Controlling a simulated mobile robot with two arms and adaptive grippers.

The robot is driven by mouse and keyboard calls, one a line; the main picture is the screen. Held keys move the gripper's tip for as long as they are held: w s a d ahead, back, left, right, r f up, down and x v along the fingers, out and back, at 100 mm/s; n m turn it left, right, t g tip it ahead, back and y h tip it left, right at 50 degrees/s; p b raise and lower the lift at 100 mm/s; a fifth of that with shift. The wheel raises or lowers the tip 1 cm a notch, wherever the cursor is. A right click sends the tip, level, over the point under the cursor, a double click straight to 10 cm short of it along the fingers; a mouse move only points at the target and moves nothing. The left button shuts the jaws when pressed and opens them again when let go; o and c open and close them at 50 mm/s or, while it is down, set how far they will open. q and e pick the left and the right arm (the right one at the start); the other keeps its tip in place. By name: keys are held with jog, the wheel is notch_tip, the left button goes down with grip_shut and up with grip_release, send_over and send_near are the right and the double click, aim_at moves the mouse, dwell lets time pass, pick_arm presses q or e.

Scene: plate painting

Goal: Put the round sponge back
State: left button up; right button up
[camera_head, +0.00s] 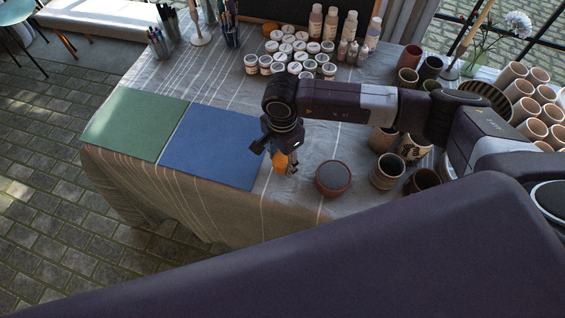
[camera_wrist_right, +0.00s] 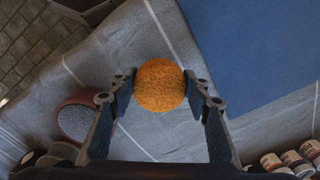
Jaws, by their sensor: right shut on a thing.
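The round sponge (camera_wrist_right: 160,85) is orange and shows between the fingers in the right wrist view. My right gripper (camera_wrist_right: 162,98) is shut on it. In the head view the sponge (camera_head: 280,163) hangs below my right gripper (camera_head: 279,163), over the table between the blue mat and a round reddish dish. The dish (camera_head: 345,178) has a dark grey top and stands to the right of the gripper. It also shows at the left in the right wrist view (camera_wrist_right: 75,122). My left gripper is not in view.
The blue mat (camera_head: 213,148) and green mat (camera_head: 137,123) lie left of the gripper. Cups, among them a striped one (camera_head: 414,147) and a ringed one (camera_head: 386,171), stand on the right. White-lidded jars (camera_head: 293,55) and bottles fill the back. A bare strip of table (camera_head: 300,208) lies in front.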

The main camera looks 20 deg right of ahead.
aim_at(283, 166)
notch_tip(283, 166, down, 3)
jog(key=shift+r, duration=0.1)
jog(key=shift+f, duration=0.2)
jog(key=o, duration=1.3)
jog(key=shift+o, duration=0.2)
jog(key=shift+r, duration=0.15)
